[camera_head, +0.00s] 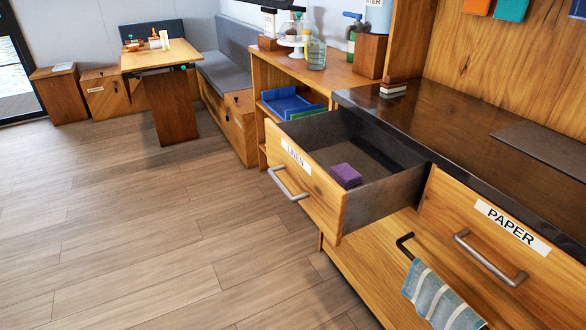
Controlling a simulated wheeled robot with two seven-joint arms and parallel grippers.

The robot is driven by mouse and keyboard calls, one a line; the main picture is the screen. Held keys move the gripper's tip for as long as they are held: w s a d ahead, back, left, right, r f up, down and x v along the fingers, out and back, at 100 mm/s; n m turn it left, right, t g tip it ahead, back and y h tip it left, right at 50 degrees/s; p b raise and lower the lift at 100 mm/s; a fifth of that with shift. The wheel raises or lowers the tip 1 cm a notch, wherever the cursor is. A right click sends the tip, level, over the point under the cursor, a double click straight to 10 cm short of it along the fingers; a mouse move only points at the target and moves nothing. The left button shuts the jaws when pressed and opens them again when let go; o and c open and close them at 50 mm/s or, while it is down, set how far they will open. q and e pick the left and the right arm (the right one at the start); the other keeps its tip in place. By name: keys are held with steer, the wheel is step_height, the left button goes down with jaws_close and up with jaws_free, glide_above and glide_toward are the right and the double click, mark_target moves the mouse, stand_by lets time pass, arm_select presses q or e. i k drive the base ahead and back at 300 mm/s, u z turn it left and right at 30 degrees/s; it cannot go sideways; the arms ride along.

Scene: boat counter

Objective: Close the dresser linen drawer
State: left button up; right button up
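The dresser linen drawer (312,203) is pulled far out of the dresser, left of the drawer labelled PAPER. Its wooden front carries a LINEN label (296,157) and a grey bar handle (287,185). The drawer's inside is dark grey. A folded purple cloth or block (346,175) lies on its floor near the front. Neither of my grippers is in the head view, so their state is hidden.
The PAPER drawer (466,245) is shut at right. A blue striped towel (434,295) hangs from a black bar below it. The dark countertop (430,120) runs above. A wooden table (160,57) and bench stand at the back left. The plank floor (130,220) is clear.

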mark_target(302, 152)
steer(key=k, duration=0.4)
steer(key=u, duration=0.9)
steer(key=i, duration=0.7)
steer(key=z, duration=0.3)
